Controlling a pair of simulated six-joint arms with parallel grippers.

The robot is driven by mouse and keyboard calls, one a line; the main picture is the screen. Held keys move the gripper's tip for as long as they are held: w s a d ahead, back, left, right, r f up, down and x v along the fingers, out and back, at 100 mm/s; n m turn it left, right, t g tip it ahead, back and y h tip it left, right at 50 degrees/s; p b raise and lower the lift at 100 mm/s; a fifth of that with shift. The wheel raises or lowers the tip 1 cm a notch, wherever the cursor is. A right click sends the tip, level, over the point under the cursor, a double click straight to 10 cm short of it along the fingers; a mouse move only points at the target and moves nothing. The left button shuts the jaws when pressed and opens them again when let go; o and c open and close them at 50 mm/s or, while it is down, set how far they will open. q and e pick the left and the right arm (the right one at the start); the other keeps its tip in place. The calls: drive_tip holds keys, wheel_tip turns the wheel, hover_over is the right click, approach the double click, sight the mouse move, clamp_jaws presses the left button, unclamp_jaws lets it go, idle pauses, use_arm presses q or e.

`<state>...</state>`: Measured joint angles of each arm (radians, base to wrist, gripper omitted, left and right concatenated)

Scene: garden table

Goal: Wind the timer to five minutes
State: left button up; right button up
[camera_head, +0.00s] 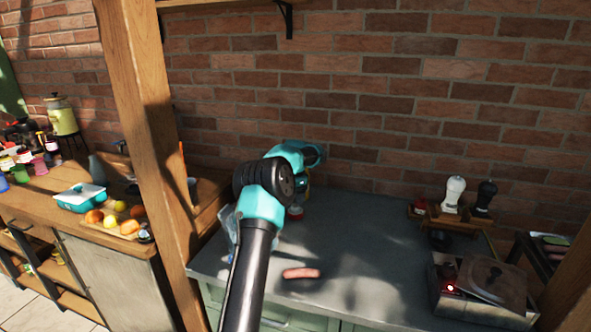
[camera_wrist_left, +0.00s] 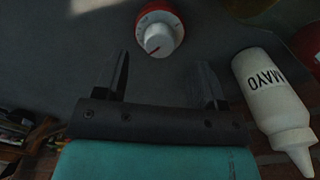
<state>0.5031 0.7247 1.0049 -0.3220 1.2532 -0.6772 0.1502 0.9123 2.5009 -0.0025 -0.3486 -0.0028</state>
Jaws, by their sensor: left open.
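The timer (camera_wrist_left: 158,32) has a red body and a white knob with a red pointer mark. It sits on the dark counter just beyond the fingertips in the left wrist view. In the head view a small red and white piece of it (camera_head: 295,212) shows beside my arm, partly hidden. My left gripper (camera_wrist_left: 162,70) is open and empty, its two fingers apart and the timer ahead of the gap between them, not between the fingers. In the head view my left wrist hides most of the gripper. My right gripper is in neither view.
A white mayo bottle (camera_wrist_left: 268,95) is close to the right finger in the wrist view. A sausage (camera_head: 301,273) lies on the counter (camera_head: 365,240). A grill box (camera_head: 482,290) and a rack with white (camera_head: 453,193) and black (camera_head: 485,196) mills stand at right. The counter's middle is clear.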

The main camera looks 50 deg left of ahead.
use_arm(q)
wheel_tip(320, 180, up, 13)
idle(0.3)
drive_tip(key=shift+w+d+f, duration=0.1)
idle(0.4)
